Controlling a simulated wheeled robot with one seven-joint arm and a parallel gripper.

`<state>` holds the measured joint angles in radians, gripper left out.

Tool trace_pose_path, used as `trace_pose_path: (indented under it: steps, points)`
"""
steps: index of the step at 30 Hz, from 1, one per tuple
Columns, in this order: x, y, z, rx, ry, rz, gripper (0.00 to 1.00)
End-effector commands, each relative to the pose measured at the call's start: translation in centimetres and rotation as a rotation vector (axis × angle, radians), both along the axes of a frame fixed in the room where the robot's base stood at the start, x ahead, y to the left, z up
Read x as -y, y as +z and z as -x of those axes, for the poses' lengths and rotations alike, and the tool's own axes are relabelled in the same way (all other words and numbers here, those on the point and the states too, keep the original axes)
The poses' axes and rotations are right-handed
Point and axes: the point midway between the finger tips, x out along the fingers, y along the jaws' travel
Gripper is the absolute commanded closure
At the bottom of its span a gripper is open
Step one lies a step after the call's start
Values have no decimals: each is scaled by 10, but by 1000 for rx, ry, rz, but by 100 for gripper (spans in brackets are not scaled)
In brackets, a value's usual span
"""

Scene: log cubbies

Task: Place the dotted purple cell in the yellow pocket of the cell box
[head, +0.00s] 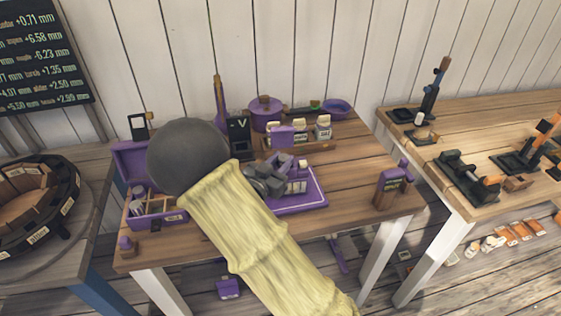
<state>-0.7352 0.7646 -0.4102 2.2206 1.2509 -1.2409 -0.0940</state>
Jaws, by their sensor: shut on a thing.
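My gripper (283,172) is dark grey and sits over the purple tray (318,203) in the middle of the table. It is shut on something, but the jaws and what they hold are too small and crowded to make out. I cannot pick out the dotted purple cell. An open purple box (174,217) with a raised lid and inner compartments stands at the left of the table, and it looks like the cell box. My arm covers part of its right side. A few small cylinders (139,194) show inside it. I cannot tell which pocket is yellow.
White jars (323,127), a purple pot (265,112) and a purple bowl (336,107) stand at the back. A purple-and-wood block (391,186) stands at the right. A round dark tray (38,200) is on the left table. Bare tabletop (350,170) shows right of the purple tray.

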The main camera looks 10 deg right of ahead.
Motion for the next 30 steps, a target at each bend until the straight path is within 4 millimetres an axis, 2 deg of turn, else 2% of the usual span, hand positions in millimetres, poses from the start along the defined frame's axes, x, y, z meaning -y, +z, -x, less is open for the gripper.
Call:
trace_pose_path:
  steps: [1, 2, 5, 17, 22, 30]
  points:
    - [0, -2, 0, 0, 0, 0, 99]
    - [0, -2, 0, 0, 0, 0, 71]
    - [0, -1, 0, 0, 0, 0, 51]
    - [-2, -1, 2, 0, 1, 0, 51]
    - [-17, -2, 16, 0, 3, 0, 51]
    - [-59, -1, 49, 0, 4, 0, 51]
